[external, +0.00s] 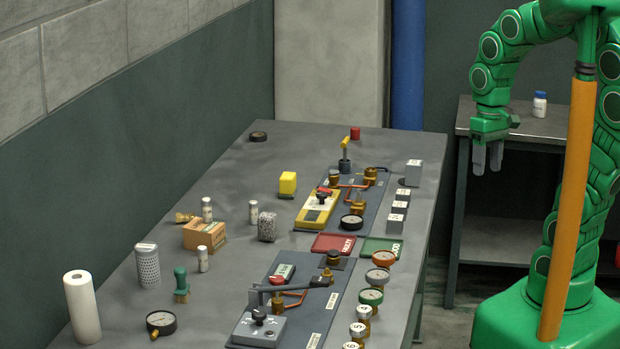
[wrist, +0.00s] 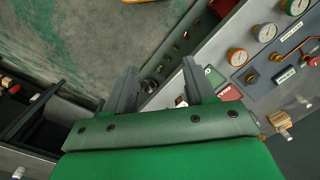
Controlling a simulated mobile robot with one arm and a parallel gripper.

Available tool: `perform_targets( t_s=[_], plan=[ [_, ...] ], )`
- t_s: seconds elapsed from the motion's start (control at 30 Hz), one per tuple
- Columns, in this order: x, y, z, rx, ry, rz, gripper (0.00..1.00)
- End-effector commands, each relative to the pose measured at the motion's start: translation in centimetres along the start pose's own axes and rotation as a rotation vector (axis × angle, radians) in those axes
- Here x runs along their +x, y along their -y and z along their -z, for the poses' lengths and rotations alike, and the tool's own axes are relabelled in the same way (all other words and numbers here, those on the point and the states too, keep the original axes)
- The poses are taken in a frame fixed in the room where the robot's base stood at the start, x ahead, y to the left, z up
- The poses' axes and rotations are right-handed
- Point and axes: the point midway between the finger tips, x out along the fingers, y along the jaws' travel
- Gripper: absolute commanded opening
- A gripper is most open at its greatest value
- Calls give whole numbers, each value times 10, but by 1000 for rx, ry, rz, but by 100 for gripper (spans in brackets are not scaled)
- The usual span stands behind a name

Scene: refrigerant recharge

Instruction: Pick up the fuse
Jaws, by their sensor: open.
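Several small pale cylinders with printed sides, which may be fuses, are on the left part of the long grey workbench (external: 225,165) in the external view. One cylinder (external: 253,212) stands left of a speckled block, another (external: 203,259) stands in front of a cardboard box (external: 204,235), and a third (external: 207,209) shows at the box's top edge. I cannot tell which is the fuse. My gripper (external: 488,156) hangs right of the workbench, far from these cylinders. Its fingers also show in the wrist view (wrist: 158,88), apart and with nothing between them.
Red (external: 335,243) and green (external: 382,249) trays lie mid-bench, among gauges, valves and a yellow meter (external: 318,211). A paper roll (external: 82,308) and perforated can (external: 147,266) stand at left. A side table (external: 545,128) with a white bottle (external: 539,104) is behind my arm.

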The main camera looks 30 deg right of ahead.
Motion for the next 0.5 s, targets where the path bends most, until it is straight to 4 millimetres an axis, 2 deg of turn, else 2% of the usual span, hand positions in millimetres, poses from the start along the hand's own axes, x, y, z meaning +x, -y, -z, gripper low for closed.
perform_targets(
  t_s=[0.03, 0.2, 0.5],
  plan=[
    [-7, 4, 18, -12, -28, 0, 54],
    [-18, 26, 69, -57, -83, 18, 54],
    [-22, 56, 149, -66, -139, -17, 54]
  ],
)
